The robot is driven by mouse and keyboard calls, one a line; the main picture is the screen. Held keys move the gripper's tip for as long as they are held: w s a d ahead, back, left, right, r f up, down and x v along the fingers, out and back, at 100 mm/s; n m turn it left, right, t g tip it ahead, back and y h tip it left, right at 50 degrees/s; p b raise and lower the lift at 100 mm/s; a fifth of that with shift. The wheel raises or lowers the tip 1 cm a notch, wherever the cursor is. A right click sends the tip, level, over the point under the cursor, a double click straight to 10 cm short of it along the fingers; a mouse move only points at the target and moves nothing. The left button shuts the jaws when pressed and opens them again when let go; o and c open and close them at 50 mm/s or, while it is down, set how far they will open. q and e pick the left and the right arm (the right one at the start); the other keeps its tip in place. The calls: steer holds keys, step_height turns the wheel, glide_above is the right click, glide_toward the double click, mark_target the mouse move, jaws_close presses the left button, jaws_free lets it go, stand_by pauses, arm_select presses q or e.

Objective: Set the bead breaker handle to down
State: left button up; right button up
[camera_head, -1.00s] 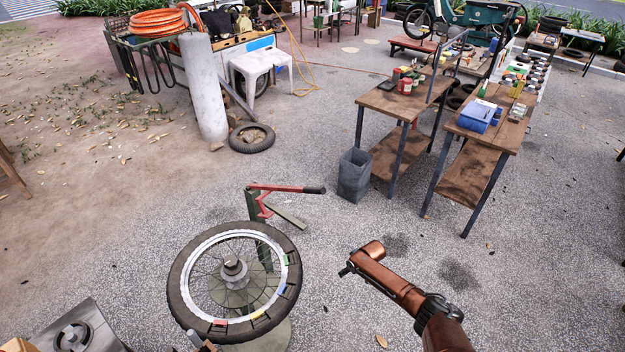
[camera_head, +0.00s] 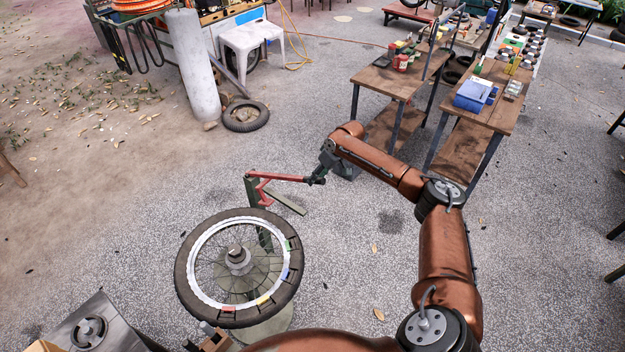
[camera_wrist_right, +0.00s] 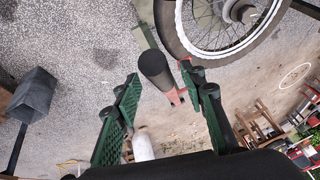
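The bead breaker handle (camera_head: 278,177) is a red bar with a black grip, on a green post beside the wheel (camera_head: 185,270). In the head view it stands out roughly level to the right of the post. My right gripper (camera_head: 316,179) is at the grip end of the handle. In the right wrist view, its green fingers (camera_wrist_right: 160,80) are spread apart, with the black grip (camera_wrist_right: 155,66) between them and a gap visible on each side. Part of the red bar shows near the right finger. My left gripper cannot be made out.
The wheel lies flat on a round stand. A grey metal box (camera_head: 88,330) is at the bottom left. A wooden table (camera_head: 375,78) stands behind my right arm, and another (camera_head: 510,118) is to its right. A loose tyre (camera_head: 246,127) lies by the grey cylinder (camera_head: 193,70).

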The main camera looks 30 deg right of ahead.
steer(key=x, duration=0.3)
steer(key=shift+w+a+f, duration=0.1)
steer(key=shift+w+f, duration=0.15)
steer(key=shift+w, duration=0.05)
steer(key=shift+s+r, duration=0.1)
steer(key=shift+s, duration=0.05)
steer(key=c, duration=0.4)
jaws_close()
